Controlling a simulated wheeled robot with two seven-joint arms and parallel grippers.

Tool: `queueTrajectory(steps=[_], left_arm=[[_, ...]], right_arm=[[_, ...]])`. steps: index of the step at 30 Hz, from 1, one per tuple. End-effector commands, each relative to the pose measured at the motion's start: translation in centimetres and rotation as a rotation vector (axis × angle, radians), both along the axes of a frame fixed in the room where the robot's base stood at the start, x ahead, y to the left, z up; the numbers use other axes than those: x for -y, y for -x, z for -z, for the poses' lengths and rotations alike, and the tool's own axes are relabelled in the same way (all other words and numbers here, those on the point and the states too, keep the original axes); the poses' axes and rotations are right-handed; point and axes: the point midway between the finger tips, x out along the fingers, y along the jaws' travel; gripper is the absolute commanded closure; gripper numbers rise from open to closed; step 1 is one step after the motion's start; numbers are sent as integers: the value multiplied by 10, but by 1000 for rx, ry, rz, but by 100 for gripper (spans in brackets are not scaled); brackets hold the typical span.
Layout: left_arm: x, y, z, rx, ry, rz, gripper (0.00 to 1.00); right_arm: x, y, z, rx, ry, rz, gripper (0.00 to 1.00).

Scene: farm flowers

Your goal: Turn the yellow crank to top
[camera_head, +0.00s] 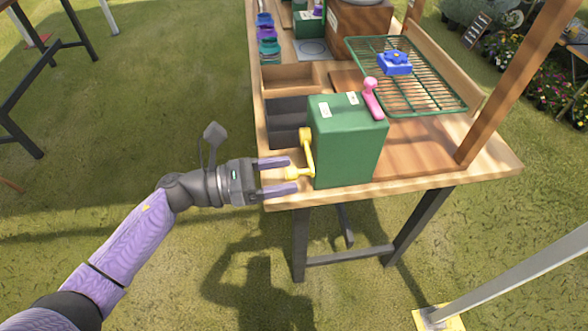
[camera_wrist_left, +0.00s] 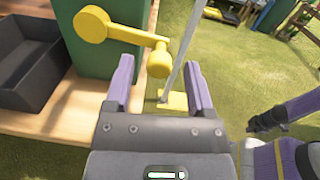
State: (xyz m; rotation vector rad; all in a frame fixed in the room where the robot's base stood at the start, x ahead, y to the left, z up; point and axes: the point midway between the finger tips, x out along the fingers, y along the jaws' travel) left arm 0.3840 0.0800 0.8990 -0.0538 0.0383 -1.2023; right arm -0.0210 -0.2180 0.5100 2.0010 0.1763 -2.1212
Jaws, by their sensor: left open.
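The yellow crank (camera_head: 307,153) is on the left side of a green box (camera_head: 348,150) near the table's front corner. Its arm hangs down from the hub, and its handle points left at the bottom. My left gripper (camera_head: 284,174) is open, with its two purple fingers on either side of the handle in the head view. In the left wrist view the crank (camera_wrist_left: 128,33) runs from its round hub to the knob, which shows just beyond and between the open fingertips (camera_wrist_left: 160,75). I cannot tell whether the fingers touch it.
A pink lever (camera_head: 372,97) stands on the box's right side. A green wire rack (camera_head: 430,88) holds a blue valve-like part (camera_head: 395,63). Open grass lies left of the table.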

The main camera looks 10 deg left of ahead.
Motion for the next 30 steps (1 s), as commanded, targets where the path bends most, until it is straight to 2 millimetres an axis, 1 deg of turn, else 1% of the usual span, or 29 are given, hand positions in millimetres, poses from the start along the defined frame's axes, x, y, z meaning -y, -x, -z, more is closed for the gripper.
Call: queueTrajectory(steps=[1, 3, 6, 13, 14, 15, 17, 18, 20, 21, 23, 30], left_arm=[[8, -3, -1, 0, 3, 1, 31], [16, -7, 0, 0, 2, -1, 31], [22, -9, 0, -2, 2, -1, 31], [23, -9, 1, -4, 1, -2, 31], [23, -9, 1, -4, 3, -2, 37], [23, -9, 1, -4, 3, -2, 45], [23, -9, 1, -4, 3, -2, 58], [23, -9, 1, -4, 3, -2, 67], [23, -9, 1, -4, 3, -2, 79], [23, -9, 1, -4, 3, -3, 88], [23, -9, 1, -4, 3, -3, 100], [23, -9, 1, -4, 3, -3, 100]], right_arm=[[0, -1, 0, 2, 0, 0, 100], [-1, -2, 0, 3, -2, 1, 100], [-3, -2, 0, 3, -6, 2, 100], [-9, 1, 1, -1, -14, 6, 100], [-9, 2, 1, -2, -14, 6, 100], [-9, 3, 0, -4, -14, 6, 100], [-9, 5, 0, -7, -14, 6, 100], [-9, 7, 0, -9, -14, 5, 100], [-8, 8, 0, -12, -13, 6, 100], [-8, 9, 0, -14, -13, 6, 100], [-7, 9, 0, -14, -12, 5, 100], [-1, 7, -1, -11, -2, 0, 100]])
